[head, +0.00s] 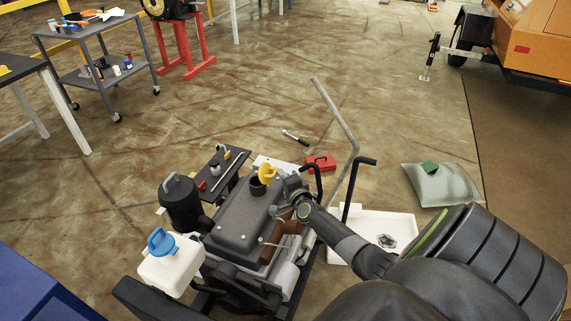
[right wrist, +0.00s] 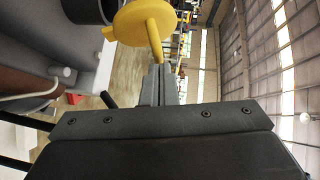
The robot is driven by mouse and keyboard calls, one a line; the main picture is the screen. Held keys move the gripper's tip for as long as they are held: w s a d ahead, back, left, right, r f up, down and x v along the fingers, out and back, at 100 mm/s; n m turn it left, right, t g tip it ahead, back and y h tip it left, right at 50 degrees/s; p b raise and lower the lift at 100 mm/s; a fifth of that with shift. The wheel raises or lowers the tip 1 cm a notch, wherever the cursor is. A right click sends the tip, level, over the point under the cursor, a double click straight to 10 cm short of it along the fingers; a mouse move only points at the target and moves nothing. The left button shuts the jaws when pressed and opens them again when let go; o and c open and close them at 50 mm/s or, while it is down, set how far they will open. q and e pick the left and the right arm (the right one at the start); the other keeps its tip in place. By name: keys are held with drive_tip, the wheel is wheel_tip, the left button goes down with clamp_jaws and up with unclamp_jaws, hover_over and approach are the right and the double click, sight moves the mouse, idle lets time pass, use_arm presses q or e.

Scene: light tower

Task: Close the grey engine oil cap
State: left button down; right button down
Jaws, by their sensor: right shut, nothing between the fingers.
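The engine (head: 236,225) stands low in the middle of the head view. A yellow cap (head: 267,172) stands tilted open beside a dark filler neck (head: 258,187) on its top. In the right wrist view the yellow cap (right wrist: 135,22) is large, with a raised bar grip. My right gripper (head: 280,184) is shut and empty; in the wrist view its fingertips (right wrist: 159,68) are close below the bar; I cannot tell whether they touch. My left gripper is not in view.
A white tank (head: 172,265) with a blue cap (head: 160,241) stands left front. A bent grey pipe (head: 340,125) and black handles (head: 365,161) rise right of the gripper. A white tray (head: 400,225) lies right.

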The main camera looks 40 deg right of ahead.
sight(265, 175)
drive_tip(key=shift+w+a+r+n+g+p, duration=0.35)
drive_tip(key=shift+w+r+n+g+p, duration=0.25)
drive_tip(key=shift+p, duration=1.2)
drive_tip(key=shift+w+a+r+n+g+p, duration=0.3)
drive_tip(key=shift+w+g+p, duration=0.35)
drive_tip(key=shift+p, duration=1.15)
drive_tip(key=shift+w+a+p, duration=0.25)
drive_tip(key=shift+w+p, duration=0.05)
drive_tip(key=shift+w, duration=0.15)
drive_tip(key=shift+w+a, duration=0.25)
drive_tip(key=shift+w, duration=0.25)
drive_tip(key=shift+w+a, duration=0.35)
drive_tip(key=shift+w, duration=0.3)
drive_tip(key=shift+w+a+f+b, duration=0.15)
drive_tip(key=shift+w+a+b, duration=0.1)
drive_tip(key=shift+w+b, duration=0.15)
drive_tip(key=shift+w+a+f+b, duration=0.1)
drive_tip(key=shift+w+a+b, duration=0.15)
drive_tip(key=shift+w, duration=0.25)
drive_tip(key=shift+w+a+f+b, duration=0.25)
drive_tip(key=shift+w+b, duration=0.15)
drive_tip(key=shift+w, duration=0.1)
drive_tip(key=shift+w+a+f+b, duration=0.2)
drive_tip(key=shift+w+b, duration=0.2)
drive_tip(key=shift+w, duration=0.1)
